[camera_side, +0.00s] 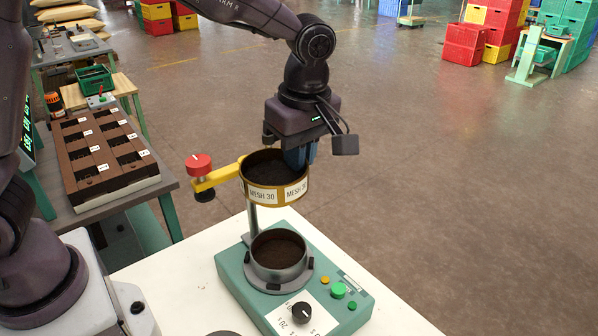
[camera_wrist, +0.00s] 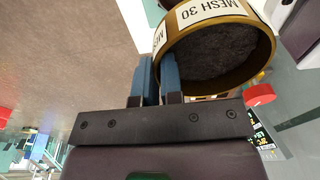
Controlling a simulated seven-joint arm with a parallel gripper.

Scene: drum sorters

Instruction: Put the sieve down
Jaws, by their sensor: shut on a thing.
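The sieve (camera_side: 263,195) is a brass-coloured ring labelled "MESH 30" with dark material inside. It is up in the air above a green shaker machine (camera_side: 228,268), level or nearly so. My gripper (camera_side: 302,158) comes from above, and its blue fingers are shut on the sieve's rim at the right side. In the wrist view the blue fingers (camera_wrist: 158,80) meet the wall of the sieve (camera_wrist: 262,68). A grey cup (camera_side: 262,262) with dark material sits on the machine below the sieve. A yellow arm with a red knob (camera_side: 199,164) reaches the sieve's left side; whether they touch is unclear.
The machine has a black dial (camera_side: 302,312) and a green button (camera_side: 338,290), and stands on a white table (camera_side: 165,272). A brown compartment tray (camera_side: 105,160) with labels lies on a bench at left. Free floor lies to the right.

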